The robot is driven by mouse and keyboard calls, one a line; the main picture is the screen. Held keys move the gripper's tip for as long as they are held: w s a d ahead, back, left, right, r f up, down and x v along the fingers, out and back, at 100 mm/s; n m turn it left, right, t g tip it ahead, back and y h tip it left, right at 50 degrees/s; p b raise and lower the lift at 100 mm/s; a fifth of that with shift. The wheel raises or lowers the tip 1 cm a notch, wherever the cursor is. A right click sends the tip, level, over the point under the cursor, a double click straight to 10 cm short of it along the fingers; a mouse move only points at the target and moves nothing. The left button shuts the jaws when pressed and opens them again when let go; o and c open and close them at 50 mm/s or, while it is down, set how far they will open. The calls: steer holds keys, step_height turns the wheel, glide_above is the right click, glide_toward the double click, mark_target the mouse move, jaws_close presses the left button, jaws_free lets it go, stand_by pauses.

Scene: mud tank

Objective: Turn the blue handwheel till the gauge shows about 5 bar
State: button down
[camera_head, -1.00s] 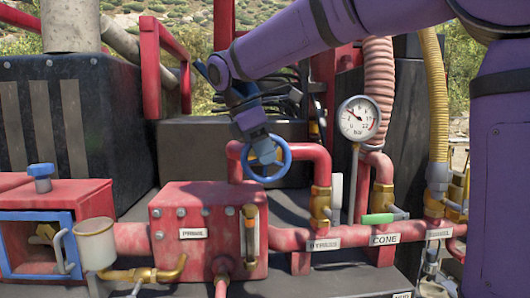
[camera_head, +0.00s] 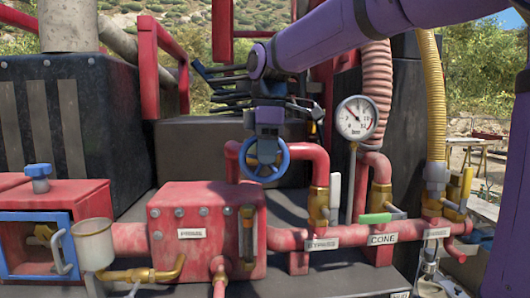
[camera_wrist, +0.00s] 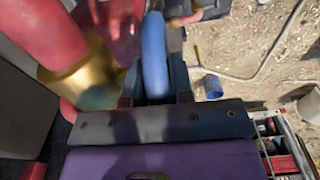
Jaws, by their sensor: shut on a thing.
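The blue handwheel (camera_head: 286,161) is mounted in front of the red pipe loop behind the red box. My gripper (camera_head: 265,150) comes down on it from above and is shut on its rim. In the wrist view the rim (camera_wrist: 154,55) runs edge-on up from between the fingers (camera_wrist: 155,96). The round white gauge (camera_head: 357,117) stands to the right of the wheel on a thin stem. Its needle points to the upper left; the figures are too small to read surely.
A brass valve with a white lever (camera_head: 335,190) stands right of the wheel. A green-handled lever (camera_head: 375,218) is above the CONE label. The red box (camera_head: 208,235) is below and left. Black hoses (camera_head: 228,80) lie behind my gripper.

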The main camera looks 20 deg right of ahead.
steer(key=shift+y, duration=0.6)
steer(key=c, duration=1)
jaws_free()
steer(key=r, duration=0.3)
steer(key=d+r, duration=0.1)
steer(key=r, duration=0.6)
steer(key=shift+s+d+r, duration=0.2)
steer(key=shift+s+r, duration=0.05)
steer(key=shift+r, duration=0.1)
steer(key=shift+f, duration=0.1)
steer(key=s+d+f+m+t, duration=0.2)
steer(key=s+f+m, duration=0.5)
steer(key=s+f, duration=0.3)
steer(key=s+d+f+m+t+h, duration=0.1)
steer(key=s+d+f+m+t, duration=0.1)
steer(key=s+f+m, duration=0.5)
steer(key=s+f+t, duration=0.1)
steer(key=s+f, duration=0.2)
steer(key=shift+s+d+f+h, duration=0.15)
steer(key=shift+d+f+h, duration=0.15)
steer(key=shift+d+f, duration=0.1)
